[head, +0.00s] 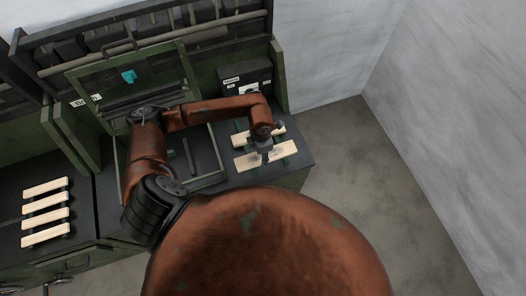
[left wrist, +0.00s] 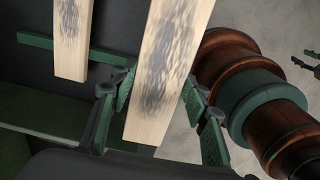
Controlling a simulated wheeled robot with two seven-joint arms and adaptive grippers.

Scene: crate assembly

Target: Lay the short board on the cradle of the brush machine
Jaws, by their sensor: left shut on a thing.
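My left gripper (head: 265,147) is over the near short board (head: 266,157) at the brush machine (head: 245,82). Green cradle bars (left wrist: 55,50) run below the boards. I cannot tell whether the held board touches the cradle.
Several pale boards (head: 45,212) lie in a row on the dark bench at the left. A green frame with a teal piece (head: 129,76) stands behind my left arm. Grey floor is clear at the right. Dark green-padded parts at the left wrist view's right edge are too cut off to judge.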

